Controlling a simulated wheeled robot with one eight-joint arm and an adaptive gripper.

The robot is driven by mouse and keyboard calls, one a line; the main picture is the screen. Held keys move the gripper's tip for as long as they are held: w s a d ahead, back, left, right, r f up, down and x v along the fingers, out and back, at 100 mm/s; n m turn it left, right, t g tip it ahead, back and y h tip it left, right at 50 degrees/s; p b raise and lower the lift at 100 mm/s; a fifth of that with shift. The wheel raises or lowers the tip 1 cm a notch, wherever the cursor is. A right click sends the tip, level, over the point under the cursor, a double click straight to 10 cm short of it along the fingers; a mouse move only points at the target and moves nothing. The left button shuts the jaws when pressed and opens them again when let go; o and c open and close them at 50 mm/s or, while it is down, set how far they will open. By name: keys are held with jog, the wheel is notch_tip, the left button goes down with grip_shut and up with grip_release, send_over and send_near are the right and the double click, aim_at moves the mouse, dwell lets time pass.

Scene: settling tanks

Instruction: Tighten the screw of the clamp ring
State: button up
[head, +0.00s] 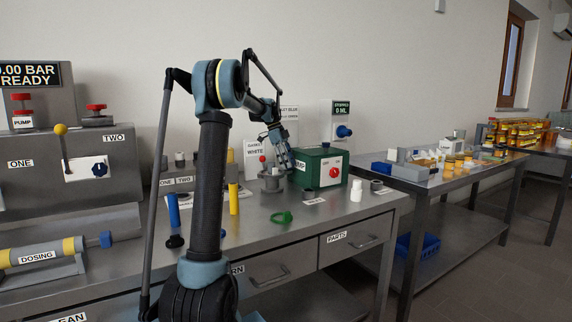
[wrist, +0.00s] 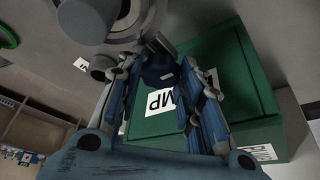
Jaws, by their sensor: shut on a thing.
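My gripper (head: 283,163) reaches down beside the grey round housing (head: 271,184) on the steel bench. In the wrist view my gripper (wrist: 160,75) has its two fingers closed on a dark blue knob (wrist: 158,68), which looks like the clamp ring's screw. The knob sits at the edge of a grey round body (wrist: 128,18), apparently the clamp ring on the housing. The ring itself is mostly cut off at the top of the wrist view. In the head view the knob is hidden by the fingers.
A green pump box (head: 318,167) with a red knob stands close to the right of my gripper. A green ring (head: 283,217) lies on the bench in front. A white bottle (head: 356,190) stands to the right, a yellow cylinder (head: 234,198) to the left.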

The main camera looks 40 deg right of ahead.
jog(key=shift+w, duration=0.1)
dwell(0.3)
jog(key=o, duration=0.8)
jog(key=v, duration=1.2)
